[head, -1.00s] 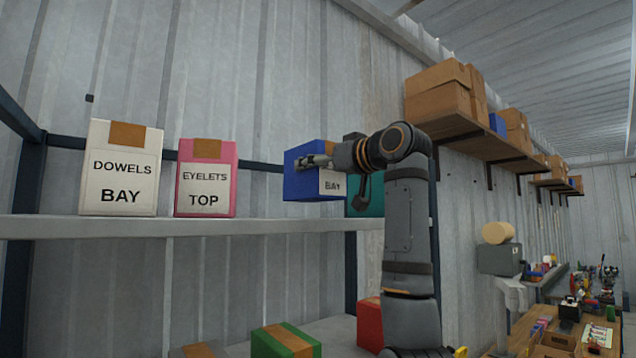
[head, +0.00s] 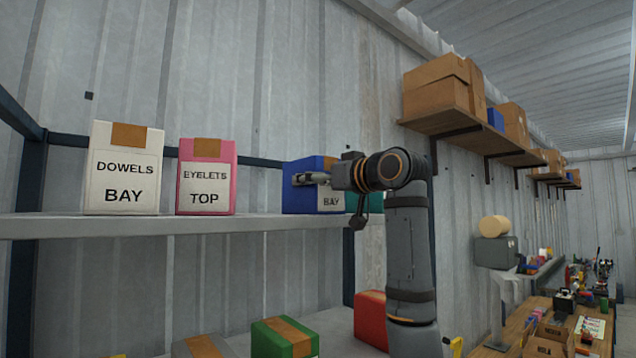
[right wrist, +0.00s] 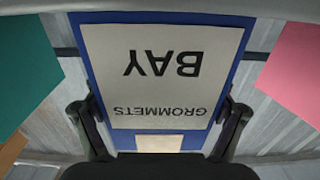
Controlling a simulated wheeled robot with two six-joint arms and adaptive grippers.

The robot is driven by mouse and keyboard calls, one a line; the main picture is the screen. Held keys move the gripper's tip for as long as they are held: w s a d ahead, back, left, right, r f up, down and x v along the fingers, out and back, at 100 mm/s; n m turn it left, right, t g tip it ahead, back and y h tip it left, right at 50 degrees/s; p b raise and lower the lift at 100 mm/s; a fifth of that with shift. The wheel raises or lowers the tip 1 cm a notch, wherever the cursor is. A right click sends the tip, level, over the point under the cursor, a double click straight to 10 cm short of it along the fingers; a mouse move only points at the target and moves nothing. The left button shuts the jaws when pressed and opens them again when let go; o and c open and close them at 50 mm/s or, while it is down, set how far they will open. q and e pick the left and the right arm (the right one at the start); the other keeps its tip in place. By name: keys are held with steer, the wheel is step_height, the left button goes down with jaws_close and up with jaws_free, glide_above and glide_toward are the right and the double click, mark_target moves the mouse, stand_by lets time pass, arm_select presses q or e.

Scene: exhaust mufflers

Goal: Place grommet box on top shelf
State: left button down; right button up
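The grommet box (head: 298,202) is blue with a white label; in the right wrist view its label reads GROMMETS BAY upside down (right wrist: 170,75). It is upright at shelf level, at the right part of the upper shelf (head: 130,226), its base looking level with the shelf surface. My right gripper (head: 312,179) reaches in from the right at the box's front. In the right wrist view its fingers (right wrist: 162,118) lie against both sides of the box, shut on it. My left gripper is not in view.
A white DOWELS BAY box (head: 124,170) and a pink EYELETS TOP box (head: 206,178) stand left on the same shelf. A teal box (head: 363,203) stands close on the right. Below are green (head: 270,343) and red (head: 371,318) boxes. Shelf between pink and blue boxes is free.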

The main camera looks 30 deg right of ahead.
mark_target(328, 182)
steer(key=shift+o, duration=0.8)
steer(key=shift+d, duration=0.1)
steer(key=shift+s+r, duration=0.1)
steer(key=shift+r, duration=0.1)
steer(key=s+b, duration=0.2)
steer(key=s, duration=0.1)
steer(key=shift+d+f+b, duration=0.1)
steer(key=shift+f+b, duration=0.25)
steer(key=s+b, duration=0.3)
steer(key=s, duration=0.5)
steer(key=shift+s+d+r+b, duration=0.3)
steer(key=shift+d+r+b, duration=0.05)
steer(key=shift+s, duration=0.1)
